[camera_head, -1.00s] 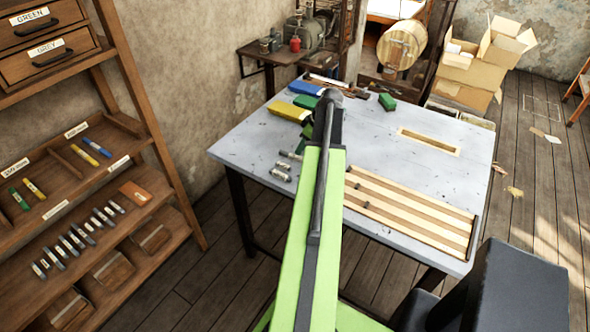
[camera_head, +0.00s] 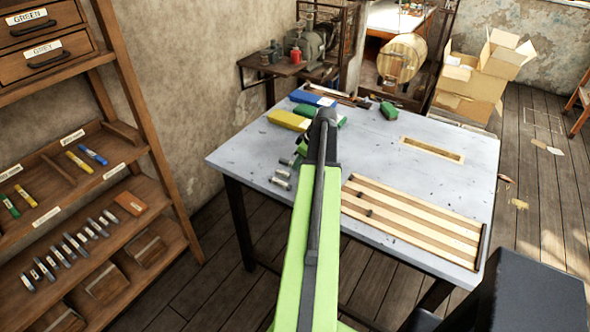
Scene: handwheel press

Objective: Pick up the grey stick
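More small grey sticks (camera_head: 75,245) lie in a row on the lower shelf of the wooden rack at left. My arm rises from the bottom centre to a dark joint (camera_head: 325,115) above the table. Small dark spots (camera_head: 369,212) show on the slatted wooden tray, too small to identify.
The slatted tray (camera_head: 420,221) covers the table's front right. The wooden rack (camera_head: 150,130) stands left, with floor between.

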